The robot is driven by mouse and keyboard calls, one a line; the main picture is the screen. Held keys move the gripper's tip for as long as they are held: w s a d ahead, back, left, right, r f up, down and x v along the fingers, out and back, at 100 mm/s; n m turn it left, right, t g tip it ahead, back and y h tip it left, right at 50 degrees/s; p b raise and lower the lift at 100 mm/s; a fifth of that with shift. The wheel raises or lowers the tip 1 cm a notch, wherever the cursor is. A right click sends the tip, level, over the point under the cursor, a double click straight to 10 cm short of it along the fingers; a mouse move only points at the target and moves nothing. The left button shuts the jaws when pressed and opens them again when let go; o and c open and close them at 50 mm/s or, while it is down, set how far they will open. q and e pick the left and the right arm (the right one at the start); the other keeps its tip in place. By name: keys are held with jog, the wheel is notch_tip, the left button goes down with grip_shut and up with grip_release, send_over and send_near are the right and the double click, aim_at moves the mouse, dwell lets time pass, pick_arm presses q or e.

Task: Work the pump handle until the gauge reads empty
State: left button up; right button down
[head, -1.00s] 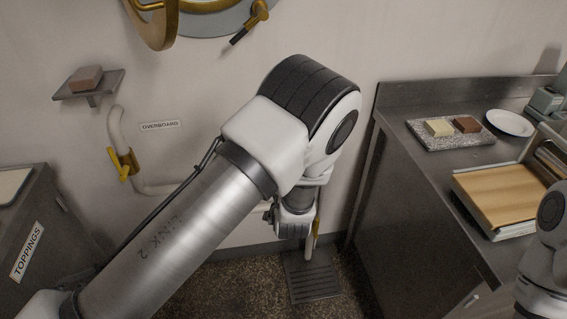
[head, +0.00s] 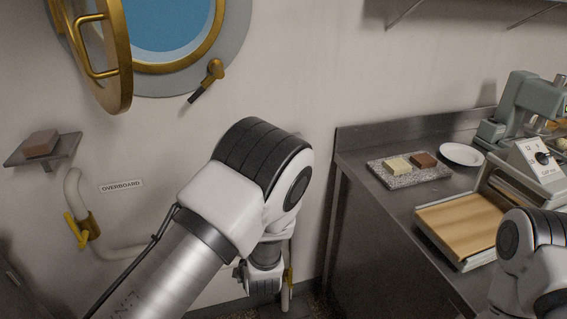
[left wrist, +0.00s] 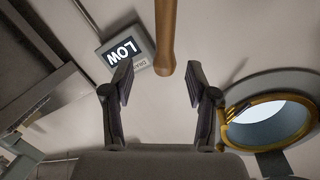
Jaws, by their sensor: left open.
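The pump handle is a brown bar (left wrist: 165,30), seen in the left wrist view coming down from the top edge. Its rounded lower end hangs between the fingertips of my left gripper (left wrist: 158,72), which is open, with a gap on both sides. How far the handle lies beyond the fingers I cannot tell. The drain gauge (left wrist: 125,50) is a grey plate on the wall and reads LOW. In the head view my left arm covers the pump and gauge, and the left fingers are hidden. My right gripper is out of the picture.
A white pipe with a yellow valve lever (head: 79,231) is on the wall by the OVERBOARD sign (head: 121,186). A brass porthole (head: 118,60) stands open above. At right, a steel counter (head: 355,150) holds a stone slab (head: 400,178), a plate (head: 462,154) and a scale-like machine (head: 535,165).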

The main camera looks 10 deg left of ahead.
pick_arm(q)
jog(key=w+d+m+t+h, duration=0.2)
jog(key=w+d+m+h, duration=0.1)
jog(key=d+m+h, duration=0.25)
jog(key=a+f+m+h+b, duration=0.15)
jog(key=a+h+b, duration=0.55)
jog(key=a, duration=0.7)
jog(key=shift+t, duration=0.3)
jog(key=x, duration=0.5)
jog(key=p+x, duration=0.1)
jog(key=x, duration=0.1)
jog(key=shift+w+d+f, duration=0.1)
jog(key=shift+w+f, duration=0.05)
jog(key=shift+f, duration=0.15)
grip_shut()
